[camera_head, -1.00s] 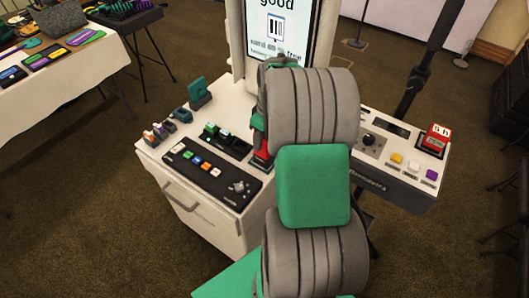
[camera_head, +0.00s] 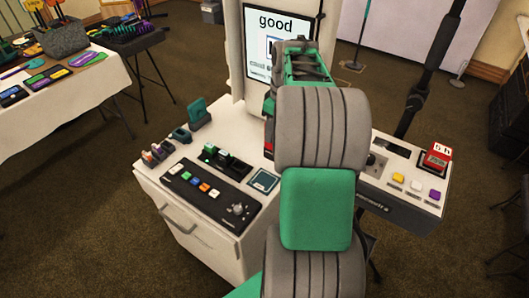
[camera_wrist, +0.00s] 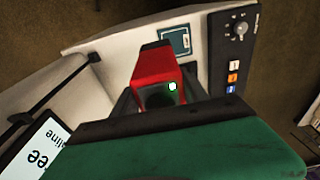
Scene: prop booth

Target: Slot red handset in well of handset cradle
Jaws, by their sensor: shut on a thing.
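The red handset (camera_wrist: 150,68) is between the fingers of my gripper (camera_wrist: 160,92) in the wrist view, with a small pale-green square on its near side. My gripper is shut on it and holds it over the white counter. In the head view only a sliver of the red handset (camera_head: 268,151) shows left of my arm, which hides the gripper. I cannot identify the handset cradle or its well for sure. A dark-framed square pad (camera_head: 264,181) lies on the counter; it also shows in the wrist view (camera_wrist: 174,40).
A black button panel (camera_head: 208,189) and a black tray with green pieces (camera_head: 224,160) sit on the counter's left. A screen (camera_head: 262,52) stands behind. On the right are coloured buttons (camera_head: 416,185) and a red number box (camera_head: 437,157). My arm hides the middle.

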